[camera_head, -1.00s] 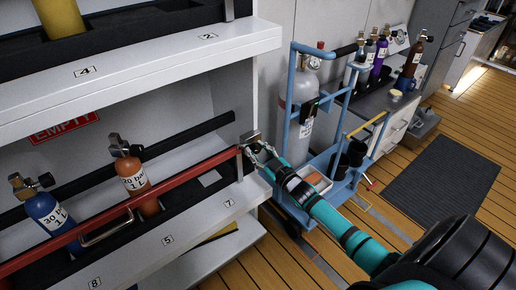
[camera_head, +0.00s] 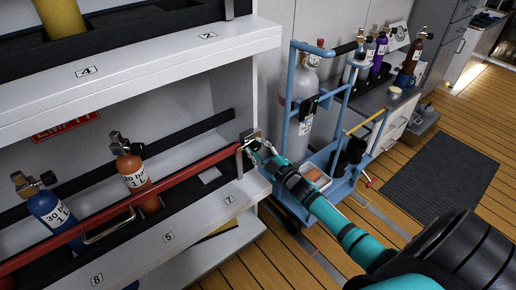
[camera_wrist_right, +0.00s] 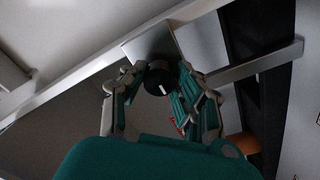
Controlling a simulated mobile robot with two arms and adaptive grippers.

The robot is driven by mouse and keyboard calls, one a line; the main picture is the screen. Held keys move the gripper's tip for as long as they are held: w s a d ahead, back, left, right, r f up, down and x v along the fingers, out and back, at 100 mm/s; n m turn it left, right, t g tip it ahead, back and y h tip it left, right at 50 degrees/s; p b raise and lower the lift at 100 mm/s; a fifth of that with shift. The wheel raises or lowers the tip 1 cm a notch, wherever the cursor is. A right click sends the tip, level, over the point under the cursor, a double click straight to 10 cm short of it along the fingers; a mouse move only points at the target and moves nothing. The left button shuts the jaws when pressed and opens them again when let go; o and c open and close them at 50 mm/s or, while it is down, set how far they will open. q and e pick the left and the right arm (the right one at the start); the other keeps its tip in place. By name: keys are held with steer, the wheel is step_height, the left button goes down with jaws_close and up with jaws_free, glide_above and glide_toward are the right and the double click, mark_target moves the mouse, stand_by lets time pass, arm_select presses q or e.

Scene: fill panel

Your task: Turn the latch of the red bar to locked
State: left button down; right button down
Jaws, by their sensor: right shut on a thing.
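The red bar (camera_head: 190,172) runs across the front of the lower shelf, and its right end meets a metal latch plate (camera_head: 251,135) by the shelf's end post. My right gripper (camera_head: 257,149) is at this latch. In the right wrist view, my right gripper's fingers (camera_wrist_right: 162,74) are closed around a round black latch knob (camera_wrist_right: 157,82) with a short white mark, in front of a grey plate (camera_wrist_right: 150,46). The mark points down and to the right in that view. Part of the knob is hidden by the fingers. My left gripper is not in view.
A blue bottle (camera_head: 50,208) and an orange bottle (camera_head: 133,174) stand behind the bar. A blue trolley (camera_head: 340,185) with a grey cylinder (camera_head: 305,105) stands close to the right of the shelf, behind my right arm.

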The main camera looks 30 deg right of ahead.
steer(key=shift+d, duration=0.1)
steer(key=c, duration=1)
jaws_free()
steer(key=s, duration=0.8)
steer(key=s+d, duration=0.1)
steer(key=s, duration=0.3)
steer(key=shift+f, duration=0.3)
